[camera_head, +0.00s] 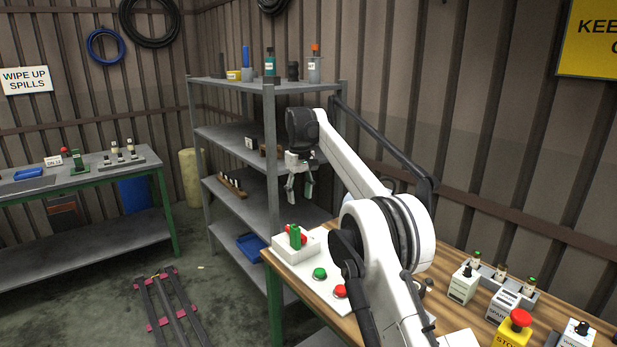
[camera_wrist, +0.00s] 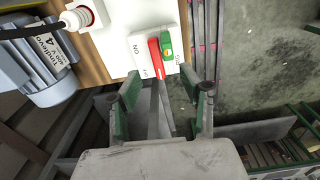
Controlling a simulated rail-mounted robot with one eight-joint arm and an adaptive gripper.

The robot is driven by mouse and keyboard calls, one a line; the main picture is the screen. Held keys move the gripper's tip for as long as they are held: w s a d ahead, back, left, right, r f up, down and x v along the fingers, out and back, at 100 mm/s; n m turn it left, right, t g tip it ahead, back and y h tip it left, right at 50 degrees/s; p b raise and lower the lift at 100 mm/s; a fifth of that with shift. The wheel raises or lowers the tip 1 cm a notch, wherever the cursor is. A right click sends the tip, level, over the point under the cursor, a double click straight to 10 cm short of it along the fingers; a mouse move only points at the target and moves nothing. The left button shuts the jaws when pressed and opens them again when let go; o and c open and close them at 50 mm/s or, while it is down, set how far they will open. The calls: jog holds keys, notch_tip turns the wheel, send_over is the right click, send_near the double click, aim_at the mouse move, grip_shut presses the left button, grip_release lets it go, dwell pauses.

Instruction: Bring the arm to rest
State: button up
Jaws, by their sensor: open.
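My white arm reaches over the wooden workbench in the head view. My gripper (camera_head: 301,188) hangs at its end in front of the grey shelf unit, above and apart from the switch box (camera_head: 283,247). In the wrist view the two green-padded fingers of my gripper (camera_wrist: 165,102) stand wide apart with nothing between them. I cannot tell the exact gap.
The bench bears a green button (camera_head: 319,273), a red button (camera_head: 340,291) and a yellow stop box (camera_head: 514,332). The grey shelf unit (camera_head: 233,138) stands close behind my gripper. A motor (camera_wrist: 38,66) shows at the wrist view's left. Open floor (camera_head: 205,290) lies left of the bench.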

jog(key=s+d+r+m+t, duration=0.2)
jog(key=s+d+r+m, duration=0.1)
jog(key=s+d+r, duration=1)
jog(key=s+d+m+t+b, duration=0.1)
jog(key=s+d, duration=0.2)
jog(key=s, duration=0.6)
jog(key=s+d+m+t, duration=0.1)
jog(key=s+d, duration=0.2)
jog(key=s, duration=0.7)
jog(key=s+d+f+m+t, duration=0.1)
jog(key=s+d+f, duration=0.1)
jog(key=s+f, duration=0.5)
jog(key=s+d+f+m+t, duration=0.1)
jog(key=s+d+f, duration=0.2)
jog(key=s+f, duration=0.5)
jog(key=s+b, duration=0.1)
jog(key=s, duration=0.6)
jog(key=shift+d+f+t, duration=0.15)
jog(key=shift+d+t, duration=0.1)
jog(key=shift+t, duration=0.15)
